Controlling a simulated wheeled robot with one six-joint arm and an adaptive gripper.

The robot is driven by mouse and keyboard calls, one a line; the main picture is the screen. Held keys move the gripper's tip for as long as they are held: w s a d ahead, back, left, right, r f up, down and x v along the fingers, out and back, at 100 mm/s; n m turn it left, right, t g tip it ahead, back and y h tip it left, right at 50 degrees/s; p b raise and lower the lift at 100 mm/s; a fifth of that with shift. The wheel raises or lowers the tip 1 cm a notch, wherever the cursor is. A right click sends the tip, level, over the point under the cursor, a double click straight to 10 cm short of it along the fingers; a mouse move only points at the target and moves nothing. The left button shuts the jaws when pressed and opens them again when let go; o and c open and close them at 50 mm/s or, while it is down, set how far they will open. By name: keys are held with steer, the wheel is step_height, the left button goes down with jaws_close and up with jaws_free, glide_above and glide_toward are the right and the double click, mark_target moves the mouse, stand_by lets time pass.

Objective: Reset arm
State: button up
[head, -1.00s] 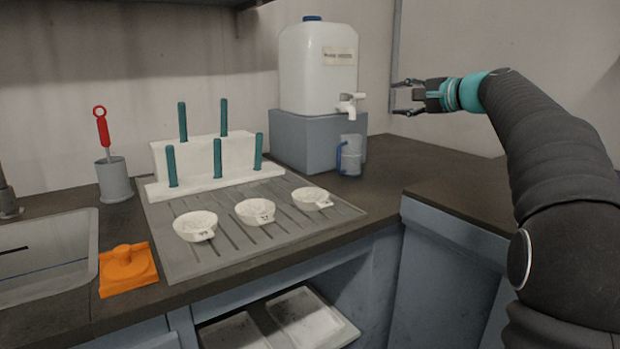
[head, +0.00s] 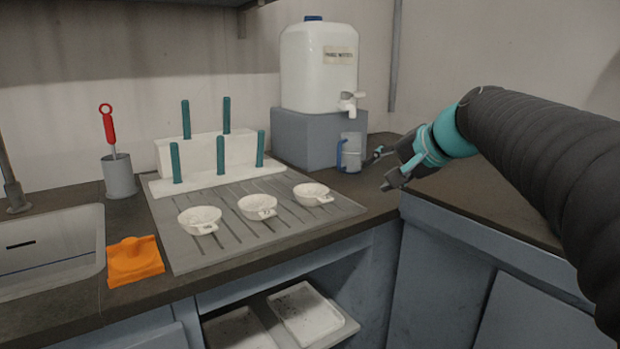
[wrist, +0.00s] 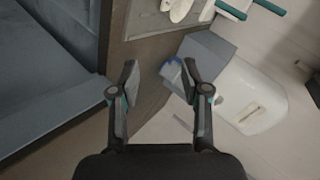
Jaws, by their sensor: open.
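My gripper (head: 380,168) is open and empty in the head view, low over the counter's right part, to the right of the grey jug with a blue handle (head: 351,153). The jug's blue part (wrist: 173,72) shows just beside the right finger. I cannot tell whether they touch.
A white water container (head: 318,75) stands on a grey block (head: 300,140). Three white bowls (head: 258,206) lie on the drain mat (head: 225,250) before a white peg rack (head: 190,155). An orange item (head: 134,260) and a sink (head: 50,245) are at left.

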steer(key=s+d+f+n+g+h, duration=0.2)
steer(key=s+f+n+h, duration=0.3)
steer(key=s+f, duration=1.8)
steer(key=s+n+g, duration=0.1)
steer(key=s+n, duration=0.1)
steer(key=s, duration=0.2)
steer(key=shift+s+g+h, duration=0.2)
steer(key=shift+g+h, duration=0.1)
steer(key=shift+h, duration=0.1)
steer(key=shift+c, duration=0.4)
